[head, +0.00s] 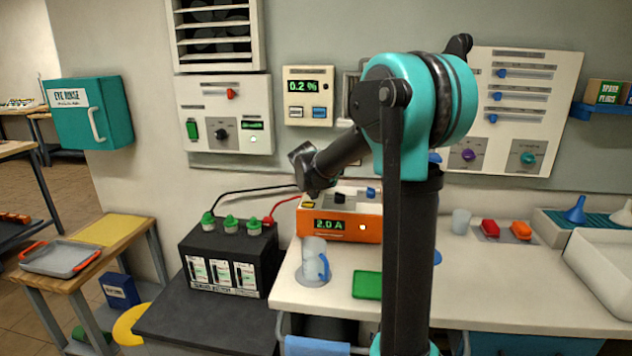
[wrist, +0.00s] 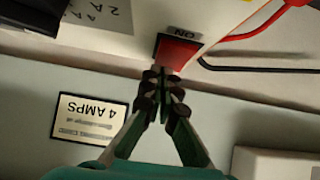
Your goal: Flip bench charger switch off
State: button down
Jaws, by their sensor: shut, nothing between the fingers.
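The bench charger (head: 345,222) is an orange box with a pale top on the white bench; its green display reads 2.0 A. In the wrist view, which looks upside down, a red switch (wrist: 179,51) sits on the charger's pale panel (wrist: 130,35) beside the word ON. My gripper (wrist: 162,78) is shut and empty, with its dark fingertips right at the lower edge of the switch. I cannot tell whether they touch it. In the head view my arm comes down over the charger, and the fingers and red switch are not clear there.
A black battery box (head: 230,255) with green caps stands left of the charger; red and black cables run between them. A 4 AMPS placard (wrist: 90,118) shows beside my fingers.

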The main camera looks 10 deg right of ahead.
jog(key=shift+w+f, duration=0.2)
jog(key=shift+f, duration=0.1)
jog(key=shift+d, duration=0.1)
jog(key=shift+w+d+r, duration=0.1)
jog(key=shift+w+d, duration=0.1)
jog(key=shift+w, duration=0.5)
